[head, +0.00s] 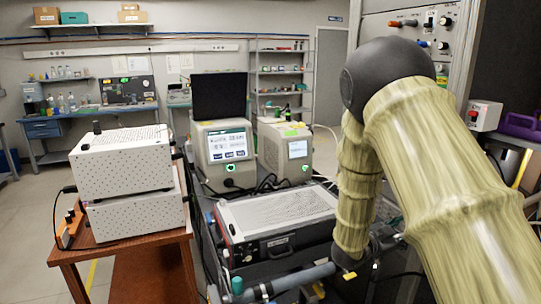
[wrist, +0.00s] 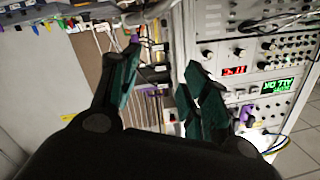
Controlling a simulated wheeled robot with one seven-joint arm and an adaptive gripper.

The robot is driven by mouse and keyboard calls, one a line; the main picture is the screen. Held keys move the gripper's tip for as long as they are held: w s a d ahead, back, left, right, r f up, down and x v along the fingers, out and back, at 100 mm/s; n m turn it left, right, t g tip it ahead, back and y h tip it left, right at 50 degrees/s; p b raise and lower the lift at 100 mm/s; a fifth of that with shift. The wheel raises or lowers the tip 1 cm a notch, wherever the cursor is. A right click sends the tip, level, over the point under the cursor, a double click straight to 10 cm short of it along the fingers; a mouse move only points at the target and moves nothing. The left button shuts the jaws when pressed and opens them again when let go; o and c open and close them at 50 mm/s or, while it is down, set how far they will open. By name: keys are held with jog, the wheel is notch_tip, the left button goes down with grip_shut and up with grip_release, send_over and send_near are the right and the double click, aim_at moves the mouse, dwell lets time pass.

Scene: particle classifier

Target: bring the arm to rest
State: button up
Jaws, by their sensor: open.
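My gripper (wrist: 163,72) shows in the wrist view with its two dark green fingers spread apart. Nothing is between the fingers. An instrument rack (wrist: 235,50) with knobs and lit displays is beyond the right finger, and a brown panel (wrist: 92,75) is beyond the left one. I cannot tell how far the fingers are from them. In the head view my arm, in a pale streaked cover with a dark elbow, fills the right side and is bent. My gripper is not clearly visible there.
A black-and-grey case (head: 278,215) lies on the cart left of my arm. Two instruments with screens (head: 225,150) stand behind it. Stacked white boxes (head: 124,163) sit on a wooden table (head: 120,246) at left. A control panel (head: 420,30) stands behind my arm. Floor is open at far left.

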jog(key=s+a+f+n+y, duration=0.2)
jog(key=s+f+n+y, duration=0.15)
jog(key=s+f, duration=0.45)
jog(key=s+a+f+n+y, duration=0.2)
jog(key=s+f+n+y, duration=0.15)
jog(key=f, duration=0.85)
jog(key=s+a+f+n+y, duration=0.25)
jog(key=s+f+n, duration=0.2)
jog(key=f, duration=0.55)
jog(key=s+a+f+n+g+y, duration=0.1)
jog(key=s+a+f+g+y, duration=0.1)
jog(key=s, duration=0.8)
jog(key=s+a+f+n+g+y, duration=0.1)
jog(key=s+a+f+n+g, duration=0.1)
jog(key=s, duration=0.9)
jog(key=s+a+f+n+g+y, duration=0.2)
jog(key=s+a+f+g, duration=0.2)
jog(key=s, duration=0.6)
notch_tip(320, 180, down, 3)
jog(key=shift+s+a+f+y, duration=0.1)
jog(key=shift+s+a+y, duration=0.3)
jog(key=shift+a, duration=0.65)
